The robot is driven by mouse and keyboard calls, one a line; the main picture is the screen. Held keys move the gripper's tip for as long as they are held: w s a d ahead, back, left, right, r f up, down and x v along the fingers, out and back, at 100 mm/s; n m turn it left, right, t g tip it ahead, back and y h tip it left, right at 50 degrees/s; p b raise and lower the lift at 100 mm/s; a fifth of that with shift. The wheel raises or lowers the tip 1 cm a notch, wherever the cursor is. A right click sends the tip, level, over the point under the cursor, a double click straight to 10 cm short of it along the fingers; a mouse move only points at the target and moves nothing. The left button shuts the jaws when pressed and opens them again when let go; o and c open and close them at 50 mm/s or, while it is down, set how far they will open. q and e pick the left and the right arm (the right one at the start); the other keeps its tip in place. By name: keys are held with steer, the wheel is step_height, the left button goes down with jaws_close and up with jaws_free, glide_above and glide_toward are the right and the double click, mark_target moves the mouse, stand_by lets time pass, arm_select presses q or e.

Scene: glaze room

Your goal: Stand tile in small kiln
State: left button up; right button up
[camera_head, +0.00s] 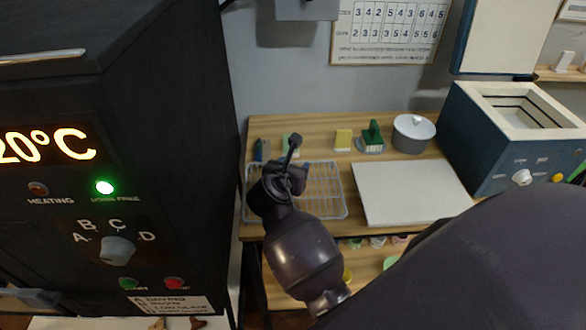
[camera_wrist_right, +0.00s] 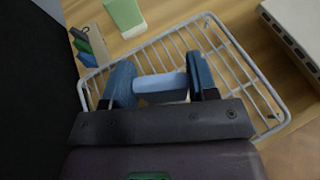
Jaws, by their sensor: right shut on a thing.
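My right gripper (camera_head: 285,168) is over the wire rack (camera_head: 335,192) on the wooden table. In the right wrist view its two fingers (camera_wrist_right: 160,82) are shut on a pale blue tile (camera_wrist_right: 160,88), seen nearly edge-on above the rack wires. I cannot make the tile out in the head view. The small kiln (camera_head: 490,150) is a blue box at the right, with a pale rim, a dark-lined chamber and its lid (camera_head: 492,35) raised. The chamber floor is only partly visible. My left gripper is not in view.
A white board (camera_head: 411,192) lies between rack and kiln. Behind it stand a lidded grey pot (camera_head: 413,134), a green-handled item (camera_head: 373,137) and a yellow block (camera_head: 343,139). A large black kiln (camera_head: 110,130) fills the left. Small colored items sit on a lower shelf.

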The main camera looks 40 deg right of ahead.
stand_by(0.3)
steer(key=o, duration=1)
steer(key=shift+f, duration=0.1)
steer(key=shift+c, duration=0.2)
